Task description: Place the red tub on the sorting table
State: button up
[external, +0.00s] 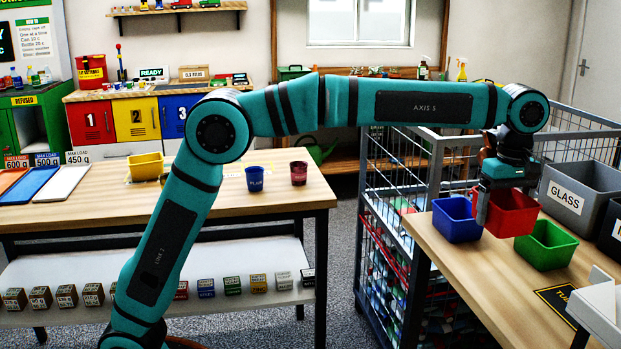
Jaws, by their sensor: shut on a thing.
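The red tub (512,215) is at the right in the external view, between a blue tub (456,222) and a green tub (546,245) at the wooden table (462,262) on the right. My gripper (490,208) points down over the red tub and is shut on its left wall. One finger shows on the outside; the other is hidden. I cannot tell whether the red tub's base touches the table. The wooden table at the left (318,188) holds a yellow tub (145,166), a blue cup (254,178) and a dark red cup (298,173).
A grey bin marked GLASS (577,196) stands close behind the red tub. A wire cage (392,252) fills the space between the tables. Orange, blue and white trays (62,183) lie at the left table's far left. Small boxes (232,285) line its lower shelf.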

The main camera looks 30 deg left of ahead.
aim_at(492, 267)
jog(key=shift+f, duration=5)
jog(key=o, duration=0.8)
jog(key=shift+f, duration=0.1)
notch_tip(492, 267, up, 12)
jog(key=shift+r, duration=0.15)
jog(key=shift+w+a, duration=0.1)
